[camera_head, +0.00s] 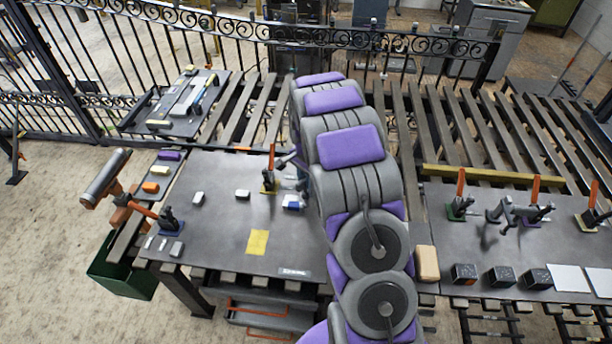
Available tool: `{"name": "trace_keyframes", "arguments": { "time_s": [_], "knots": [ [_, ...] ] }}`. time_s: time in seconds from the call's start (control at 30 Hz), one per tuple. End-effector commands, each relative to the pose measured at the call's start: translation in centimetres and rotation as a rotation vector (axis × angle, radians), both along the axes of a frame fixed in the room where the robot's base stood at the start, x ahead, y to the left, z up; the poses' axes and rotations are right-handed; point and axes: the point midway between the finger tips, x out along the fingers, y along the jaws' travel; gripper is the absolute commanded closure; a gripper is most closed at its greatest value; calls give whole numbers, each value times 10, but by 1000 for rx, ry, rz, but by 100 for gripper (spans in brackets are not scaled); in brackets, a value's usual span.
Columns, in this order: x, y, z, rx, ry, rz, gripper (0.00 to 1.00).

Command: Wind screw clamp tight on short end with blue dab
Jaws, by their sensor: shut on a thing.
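A screw clamp (268,183) with an upright orange handle and a yellowish base stands on the left dark table, just left of my arm. My gripper (287,160) shows only in part at the arm's left edge, beside the clamp's upper part. It is shut on what looks like this clamp; the fingertips are mostly hidden by my arm. A small white piece with blue on it (293,202) lies just right of the clamp's base, partly behind my arm. I cannot tell whether the clamp touches it. Another orange-handled clamp (169,219) with a blue base stands at the table's left.
The left table (215,225) also holds small white blocks (243,194) and a yellow sheet (257,242). Several more clamps (460,207) and dark cubes (502,277) are on the right table. A scrolled iron gate (340,44) lies behind. A green bin (120,274) stands front left.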

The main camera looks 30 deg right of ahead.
Motion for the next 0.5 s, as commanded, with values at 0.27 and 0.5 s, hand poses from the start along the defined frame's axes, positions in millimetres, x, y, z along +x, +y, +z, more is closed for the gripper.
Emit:
{"name": "trace_keyframes", "arguments": {
  "time_s": [0.27, 0.5],
  "knots": [
    [1, 0, 2, -2, -2, -262, 100],
    [2, 1, 2, -2, -4, -470, 100]
  ]
}}
